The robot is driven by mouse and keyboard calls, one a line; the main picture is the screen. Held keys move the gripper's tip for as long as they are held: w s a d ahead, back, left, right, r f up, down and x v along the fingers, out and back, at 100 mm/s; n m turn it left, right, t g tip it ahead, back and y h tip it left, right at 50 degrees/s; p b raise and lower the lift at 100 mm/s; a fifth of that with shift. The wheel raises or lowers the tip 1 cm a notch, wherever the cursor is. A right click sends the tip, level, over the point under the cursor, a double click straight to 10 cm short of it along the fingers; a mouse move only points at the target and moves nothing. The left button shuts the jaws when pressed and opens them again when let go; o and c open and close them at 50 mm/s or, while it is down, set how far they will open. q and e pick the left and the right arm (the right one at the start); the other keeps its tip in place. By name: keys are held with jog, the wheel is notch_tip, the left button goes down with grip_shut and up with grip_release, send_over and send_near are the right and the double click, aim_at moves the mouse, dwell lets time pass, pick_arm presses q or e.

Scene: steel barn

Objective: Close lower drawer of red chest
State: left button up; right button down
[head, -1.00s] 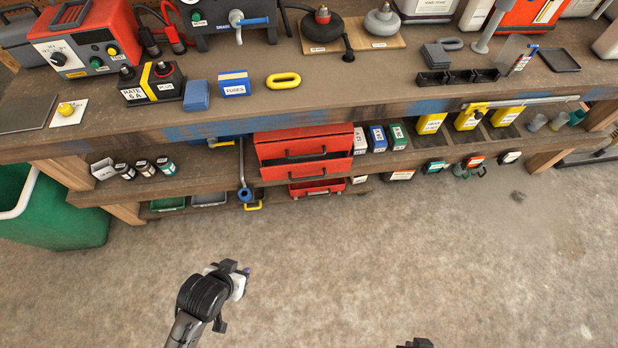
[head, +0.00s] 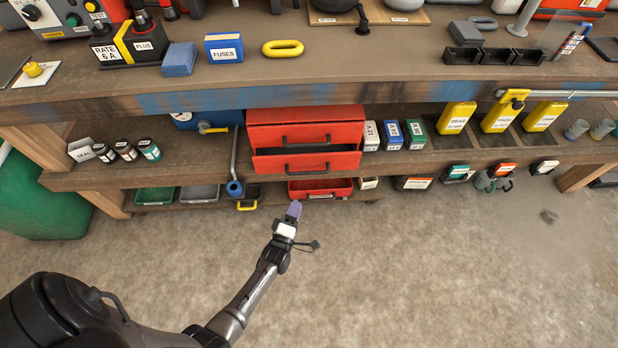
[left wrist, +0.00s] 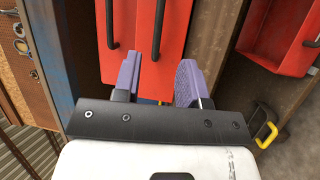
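The red chest (head: 265,117) stands on the shelf under the bench, with two black-handled drawers. Its lower drawer (head: 335,161) sticks out, with a dark opening showing above its front. The upper drawer (head: 345,132) looks shut. My left gripper (head: 294,210) is in front of and below the chest in the head view, with purple fingertips. In the left wrist view the gripper (left wrist: 158,82) is open and empty, its fingers apart. The lower drawer front (left wrist: 174,40) and its handle (left wrist: 157,35) show beyond the fingers; I cannot tell whether they touch. My right gripper is out of view.
A red bin (head: 320,187) sits on the bottom shelf below the chest. A blue-ended crank-like tool (head: 235,165) hangs at the chest's left. Small labelled boxes (head: 392,135) stand at its right.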

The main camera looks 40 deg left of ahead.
aim_at(309, 173)
pick_arm(q)
jog(key=shift+n, duration=0.3)
jog(key=shift+b+x, duration=2.65)
jog(key=shift+x, duration=4.2)
jog(key=shift+a, duration=0.15)
grip_shut()
